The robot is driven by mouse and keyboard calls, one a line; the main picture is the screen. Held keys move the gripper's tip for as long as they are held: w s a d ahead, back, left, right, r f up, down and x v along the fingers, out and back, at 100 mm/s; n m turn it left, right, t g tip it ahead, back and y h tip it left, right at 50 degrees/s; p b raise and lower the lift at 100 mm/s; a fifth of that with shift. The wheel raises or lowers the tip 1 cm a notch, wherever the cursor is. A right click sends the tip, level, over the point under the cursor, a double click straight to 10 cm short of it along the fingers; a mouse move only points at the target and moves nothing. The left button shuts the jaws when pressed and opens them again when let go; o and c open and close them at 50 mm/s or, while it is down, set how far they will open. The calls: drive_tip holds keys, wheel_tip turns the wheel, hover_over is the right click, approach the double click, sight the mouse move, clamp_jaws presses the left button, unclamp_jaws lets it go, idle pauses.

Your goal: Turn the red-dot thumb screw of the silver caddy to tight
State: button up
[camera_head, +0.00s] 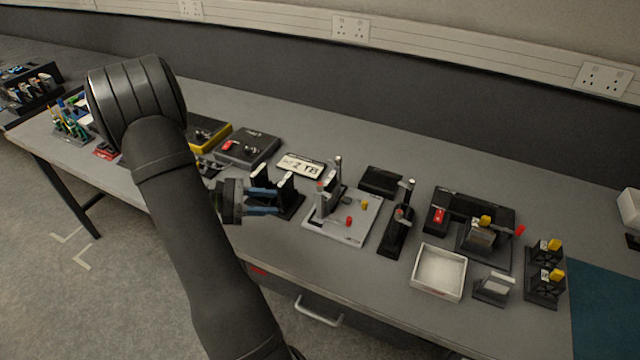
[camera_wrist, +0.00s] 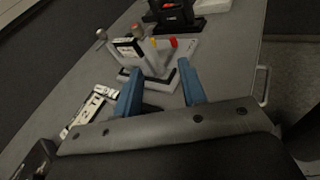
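A light grey fixture that looks like the silver caddy (camera_head: 330,228) sits on the table right of my gripper, with grey upright blocks on its plate. A red-ended screw (camera_head: 349,221) and a yellow-ended screw (camera_head: 364,204) stand on it. In the wrist view the red end (camera_wrist: 173,42) and yellow end (camera_wrist: 153,42) show beyond the fingertips. My gripper (camera_head: 280,201) has blue fingers pointing right towards the fixture. It is open and empty, and its fingertips (camera_wrist: 160,68) are apart from the red screw. The screw's tightness cannot be told.
A black stand with white-topped uprights (camera_head: 286,178) is beside my fingers. A label plate (camera_head: 302,166) lies behind. A black post stand (camera_head: 393,240), white tray (camera_head: 440,272) and black units with yellow knobs (camera_head: 545,287) stand to the right. Free table lies along the back.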

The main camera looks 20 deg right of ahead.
sight(320, 184)
drive_tip(key=d+n+t, duration=0.1)
drive_tip(key=d, duration=0.3)
drive_tip(key=d+n+t+h, duration=0.1)
drive_tip(key=d, duration=0.4)
drive_tip(key=d+r+n+t+h, duration=0.1)
drive_tip(key=d, duration=0.4)
drive_tip(key=shift+w+d+n, duration=0.2)
drive_tip(key=shift+w+n, duration=0.05)
drive_tip(key=shift+n, duration=0.15)
clamp_jaws()
